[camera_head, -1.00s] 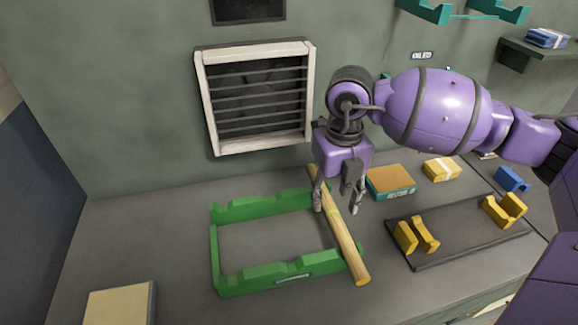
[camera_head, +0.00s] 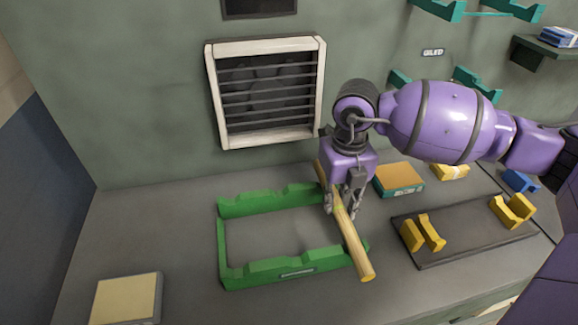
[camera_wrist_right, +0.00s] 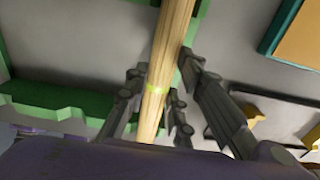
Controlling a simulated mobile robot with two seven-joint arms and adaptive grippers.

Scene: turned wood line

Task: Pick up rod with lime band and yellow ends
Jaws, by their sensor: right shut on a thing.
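The rod (camera_head: 355,247) is pale wood with a yellow near end, and it lies along the right side of the green rack (camera_head: 284,267). Its lime band shows between the fingers in the right wrist view (camera_wrist_right: 155,91). My right gripper (camera_head: 342,210) is shut on the rod around the middle, with fingers on both sides of it. In the head view the fingers hide the band. The wrist view also shows the gripper (camera_wrist_right: 158,105) with the rod passing between its fingertips. I cannot tell if the rod still touches the rack. My left gripper is not in view.
A dark tray (camera_head: 460,246) with yellow cradles (camera_head: 432,232) lies to the right. An orange-topped teal box (camera_head: 399,180) stands close behind my right gripper. A cream-topped block (camera_head: 125,299) lies front left. A vented panel (camera_head: 266,92) is on the wall.

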